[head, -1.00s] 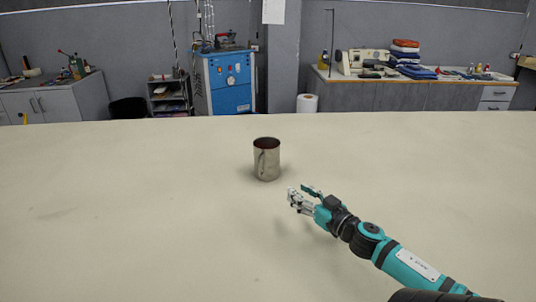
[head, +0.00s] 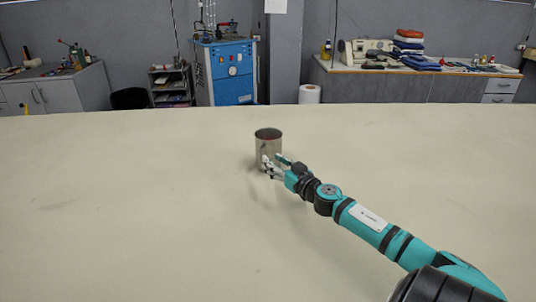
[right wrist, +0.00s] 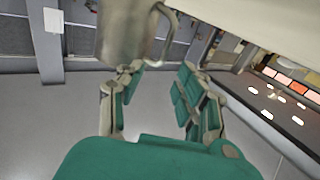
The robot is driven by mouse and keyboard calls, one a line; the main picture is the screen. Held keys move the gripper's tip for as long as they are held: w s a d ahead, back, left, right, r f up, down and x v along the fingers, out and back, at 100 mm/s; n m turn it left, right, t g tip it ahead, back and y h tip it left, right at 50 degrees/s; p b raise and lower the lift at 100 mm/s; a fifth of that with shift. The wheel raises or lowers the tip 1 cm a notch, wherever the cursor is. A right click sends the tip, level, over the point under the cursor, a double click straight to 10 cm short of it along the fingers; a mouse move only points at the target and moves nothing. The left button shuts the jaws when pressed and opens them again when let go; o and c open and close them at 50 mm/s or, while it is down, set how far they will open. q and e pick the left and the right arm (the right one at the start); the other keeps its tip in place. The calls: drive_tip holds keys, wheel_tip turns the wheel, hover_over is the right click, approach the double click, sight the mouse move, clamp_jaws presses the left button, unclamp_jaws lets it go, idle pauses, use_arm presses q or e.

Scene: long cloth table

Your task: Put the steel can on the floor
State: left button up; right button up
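The steel can (head: 268,140), a grey metal mug-like can with a side handle, stands upright on the cream cloth table (head: 120,200). My right gripper (head: 272,165) is at the near side of the can, low down, and overlaps its lower part in the head view. In the right wrist view the can (right wrist: 122,32) is at the top, with its handle (right wrist: 161,35) ahead of the gap between the fingers. The fingers of the right gripper (right wrist: 160,75) are spread apart with nothing between them. I cannot tell whether they touch the can. My left gripper is out of view.
The tabletop is otherwise bare, with wide free room left and right of the can. Beyond the far edge stand a blue machine (head: 230,72), a paper roll (head: 309,94) and a workbench with a sewing machine (head: 362,50).

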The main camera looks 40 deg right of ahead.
sight(267, 152)
drive_tip(key=shift+w+d+f, duration=0.1)
drive_tip(key=shift+w, duration=1.25)
drive_tip(key=shift+w+f, duration=0.1)
drive_tip(key=shift+w, duration=1.2)
